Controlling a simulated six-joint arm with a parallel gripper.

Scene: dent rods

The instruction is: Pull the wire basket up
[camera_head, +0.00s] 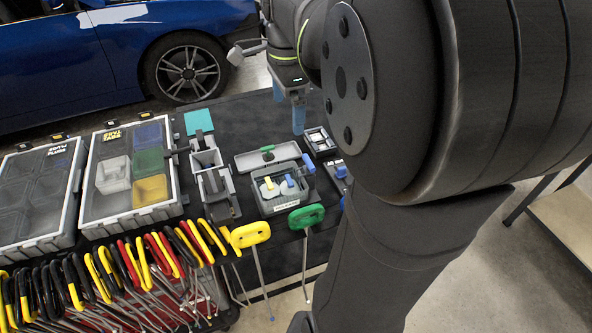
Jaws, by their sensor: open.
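A small grey tub (284,207) with a label on its front stands on the dark bench top, right of centre. Yellow, white and blue pieces show inside it. I cannot clearly make out the wire basket; it may be in this tub. A pale lid-like panel (252,161) lies behind the tub, with a small green handle (267,149) on it. My gripper (297,122) points down with blue fingers, behind and above the tub, and is open. It appears apart from the tub, with nothing visible in it. My arm hides the area to the right.
Two compartment cases (38,190) (129,178) stand at the left. A grey fixture (215,187) is left of the tub, and a small dark box (320,141) is right. Several handled rods (110,275) hang along the front edge, including yellow (250,235) and green (306,217) ones.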

